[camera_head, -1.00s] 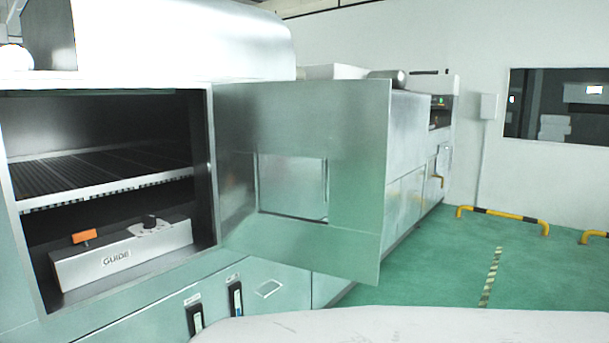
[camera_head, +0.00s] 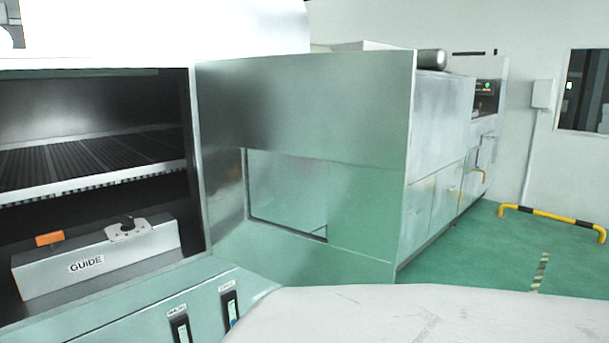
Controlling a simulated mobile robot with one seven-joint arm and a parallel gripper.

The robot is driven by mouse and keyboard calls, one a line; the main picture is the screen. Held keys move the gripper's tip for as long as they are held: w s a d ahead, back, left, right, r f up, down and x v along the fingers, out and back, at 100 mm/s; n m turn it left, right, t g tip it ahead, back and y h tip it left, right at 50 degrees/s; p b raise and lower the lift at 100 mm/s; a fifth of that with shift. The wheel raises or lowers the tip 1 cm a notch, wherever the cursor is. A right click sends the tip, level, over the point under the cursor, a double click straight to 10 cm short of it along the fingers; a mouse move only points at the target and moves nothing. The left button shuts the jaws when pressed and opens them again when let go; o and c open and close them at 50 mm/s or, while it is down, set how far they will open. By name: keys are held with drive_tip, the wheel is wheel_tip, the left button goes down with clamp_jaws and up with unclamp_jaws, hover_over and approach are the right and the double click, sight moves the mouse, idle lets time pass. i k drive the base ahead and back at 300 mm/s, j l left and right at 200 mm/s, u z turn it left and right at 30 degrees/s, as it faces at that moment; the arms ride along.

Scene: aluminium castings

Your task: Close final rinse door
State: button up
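The door (camera_head: 365,110) is a flat metal panel, hinged at the right side of the machine's opening. It stands wide open, swung out to the right, with a recessed rectangular panel or window (camera_head: 285,195) in it. The open chamber (camera_head: 90,110) shows a dark slatted rack (camera_head: 85,160) and, below it, a grey box marked GUIDE (camera_head: 95,262) with an orange tab and a black knob. My gripper is not in view. A large pale surface fills the lower right and hides the floor in front of the door.
Lower panels (camera_head: 205,305) with black handles lie under the opening. A further metal machine (camera_head: 440,130) stands behind the door. A yellow and black floor barrier (camera_head: 550,222) is at the right. Green floor (camera_head: 480,255) is clear there.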

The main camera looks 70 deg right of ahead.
sight(351, 110)
drive_tip(key=k+l, duration=0.1)
drive_tip(key=l, duration=0.4)
drive_tip(key=k+l, duration=0.1)
drive_tip(key=l, duration=0.4)
drive_tip(key=k+l, duration=0.1)
drive_tip(key=l, duration=0.4)
drive_tip(key=k+l, duration=0.1)
drive_tip(key=l, duration=0.4)
drive_tip(key=k+l, duration=0.1)
drive_tip(key=l, duration=0.4)
drive_tip(key=k+l, duration=0.15)
drive_tip(key=l, duration=0.35)
drive_tip(key=k+l, duration=0.1)
drive_tip(key=l, duration=0.35)
drive_tip(key=k+l+u, duration=0.2)
drive_tip(key=k+l, duration=0.5)
drive_tip(key=k, duration=0.15)
drive_tip(key=i+j, duration=0.1)
drive_tip(key=j, duration=0.55)
drive_tip(key=i, duration=0.05)
